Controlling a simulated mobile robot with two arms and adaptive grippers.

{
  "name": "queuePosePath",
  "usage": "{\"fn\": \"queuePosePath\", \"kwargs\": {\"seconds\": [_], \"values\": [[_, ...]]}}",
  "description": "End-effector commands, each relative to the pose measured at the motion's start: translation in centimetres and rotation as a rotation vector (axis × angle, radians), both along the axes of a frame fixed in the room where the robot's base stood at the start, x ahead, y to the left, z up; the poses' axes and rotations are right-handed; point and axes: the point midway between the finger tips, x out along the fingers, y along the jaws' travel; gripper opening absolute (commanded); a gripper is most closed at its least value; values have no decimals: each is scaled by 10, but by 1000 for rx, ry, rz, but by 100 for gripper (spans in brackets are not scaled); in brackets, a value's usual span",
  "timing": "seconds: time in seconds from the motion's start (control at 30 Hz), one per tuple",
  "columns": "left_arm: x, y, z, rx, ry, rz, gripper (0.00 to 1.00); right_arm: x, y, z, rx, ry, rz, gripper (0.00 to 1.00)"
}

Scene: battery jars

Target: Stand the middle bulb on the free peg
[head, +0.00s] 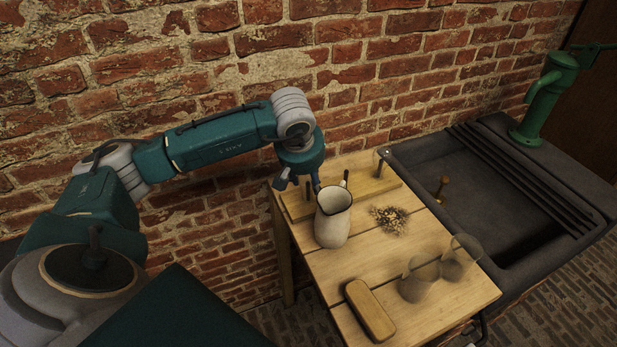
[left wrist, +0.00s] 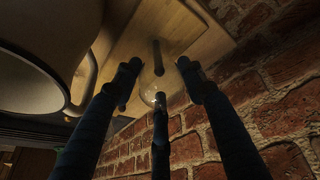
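My left gripper (head: 301,184) points down over the back left of the table, by the board with dark pegs (head: 391,181). In the left wrist view, its spread fingers (left wrist: 160,78) stand around a clear glass bulb (left wrist: 148,94), near a dark peg (left wrist: 158,56). Whether the fingers touch the glass is unclear. A faint glassy shape shows at the board's right peg (head: 381,167). My right gripper is out of view.
A white pitcher (head: 333,222) stands close in front of the left gripper and hides part of the board. A wooden block (head: 370,310) lies at the front, a crumb pile (head: 390,219) mid-table. The brick wall is close behind; a dark sink (head: 480,195) adjoins on the right.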

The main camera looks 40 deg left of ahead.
Motion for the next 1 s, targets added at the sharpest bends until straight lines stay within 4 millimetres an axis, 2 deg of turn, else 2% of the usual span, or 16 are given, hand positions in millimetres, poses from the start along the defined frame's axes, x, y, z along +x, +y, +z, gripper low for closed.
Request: {"fn": "queuePosePath", "kwargs": {"seconds": [0.03,0.1,0.47,0.57,1.0], "values": [[0,0,0,0,0,0,51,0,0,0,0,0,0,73],[0,0,0,0,0,0,63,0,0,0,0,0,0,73],[-1,-1,4,0,-1,0,63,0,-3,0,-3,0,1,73],[-5,-2,16,1,-4,0,63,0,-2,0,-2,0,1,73],[-36,-13,96,0,-4,0,63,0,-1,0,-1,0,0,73]]}}
